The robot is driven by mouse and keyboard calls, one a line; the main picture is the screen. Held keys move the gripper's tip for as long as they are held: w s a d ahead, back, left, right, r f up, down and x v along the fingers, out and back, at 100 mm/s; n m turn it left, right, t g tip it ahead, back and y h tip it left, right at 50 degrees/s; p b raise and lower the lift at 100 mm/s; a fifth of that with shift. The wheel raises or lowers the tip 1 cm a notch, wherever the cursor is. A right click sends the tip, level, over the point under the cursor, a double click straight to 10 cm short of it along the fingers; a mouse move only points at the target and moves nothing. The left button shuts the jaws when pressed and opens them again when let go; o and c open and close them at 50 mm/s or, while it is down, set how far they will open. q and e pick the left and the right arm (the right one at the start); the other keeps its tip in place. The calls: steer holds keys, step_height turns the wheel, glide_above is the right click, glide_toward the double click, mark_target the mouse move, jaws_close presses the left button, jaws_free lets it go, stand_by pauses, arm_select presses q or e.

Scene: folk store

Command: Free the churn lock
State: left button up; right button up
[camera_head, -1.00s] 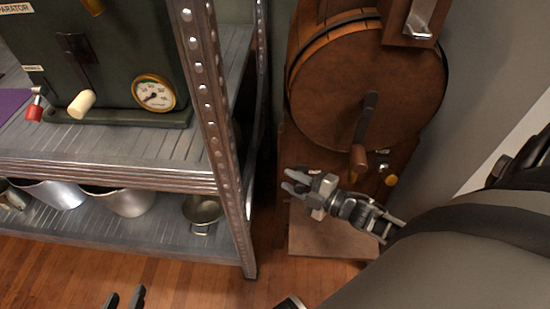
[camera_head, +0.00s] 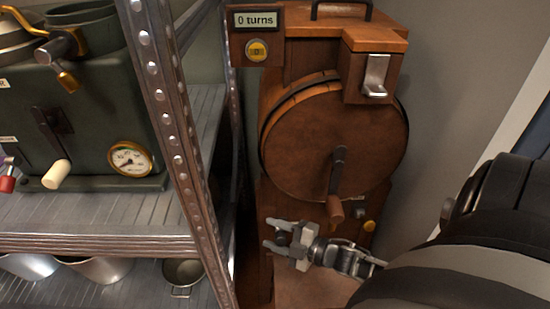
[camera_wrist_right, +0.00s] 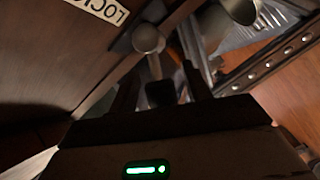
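The churn (camera_head: 318,140) is a round brown wooden drum on a wooden stand, with a crank handle (camera_head: 336,208) at its front. A metal knob on a stem (camera_wrist_right: 148,40), beside a partly visible label reading "LOC", shows in the right wrist view; it looks like the lock. My right gripper (camera_head: 267,234) is in front of the stand, below and left of the crank. Its fingers are apart. In the wrist view the knob appears beyond the fingers, near the gap; I cannot tell whether they touch it. My left gripper is out of view.
A metal shelf rack (camera_head: 172,130) stands close on the left, holding a green machine with a gauge (camera_head: 130,159) and metal pots below. A wall is at right.

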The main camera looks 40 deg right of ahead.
steer(key=p+v, duration=0.1)
steer(key=v, duration=1.5)
steer(key=shift+f, duration=0.1)
stand_by(0.5)
